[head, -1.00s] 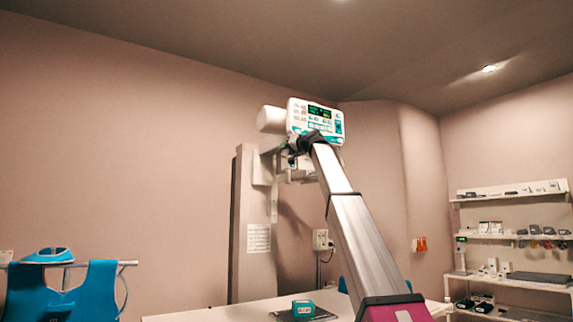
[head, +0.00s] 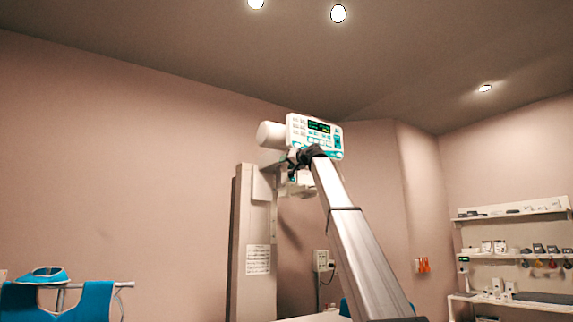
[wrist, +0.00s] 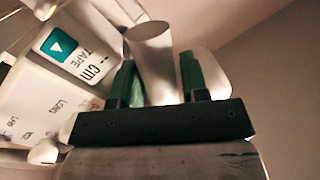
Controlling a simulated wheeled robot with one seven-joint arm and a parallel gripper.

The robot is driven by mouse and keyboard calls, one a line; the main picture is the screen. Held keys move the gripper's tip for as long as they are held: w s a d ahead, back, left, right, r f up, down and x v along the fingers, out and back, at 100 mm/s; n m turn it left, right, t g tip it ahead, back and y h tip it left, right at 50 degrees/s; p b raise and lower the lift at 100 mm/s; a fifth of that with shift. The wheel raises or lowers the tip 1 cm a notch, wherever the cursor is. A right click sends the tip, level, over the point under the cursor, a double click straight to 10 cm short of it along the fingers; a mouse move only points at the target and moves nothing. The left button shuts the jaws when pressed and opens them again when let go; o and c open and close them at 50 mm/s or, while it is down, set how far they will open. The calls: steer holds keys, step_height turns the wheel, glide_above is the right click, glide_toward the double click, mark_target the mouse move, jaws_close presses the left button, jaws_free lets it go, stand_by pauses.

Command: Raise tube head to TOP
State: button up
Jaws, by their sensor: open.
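The tube head (head: 314,135) is a white box with a display and teal-marked buttons, mounted beside a tall pale column (head: 256,245). It sits slightly above the column's visible top. My arm reaches up to its underside, and my gripper (head: 297,160) is dark and small there. In the wrist view, my gripper (wrist: 158,78) has its two green fingers apart, with a pale cylindrical bar (wrist: 152,50) between them. I cannot tell whether the fingers touch the bar. The tube head's labelled face (wrist: 45,95) fills the left of that view.
A shelf unit (head: 510,256) with small items stands at right. Blue aprons (head: 95,300) hang on a rail at lower left. A wall box (head: 320,260) is right of the column. The ceiling and wall above the tube head look clear.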

steer(key=v, duration=1)
steer(key=shift+s+d, duration=0.25)
steer(key=shift+d, duration=0.05)
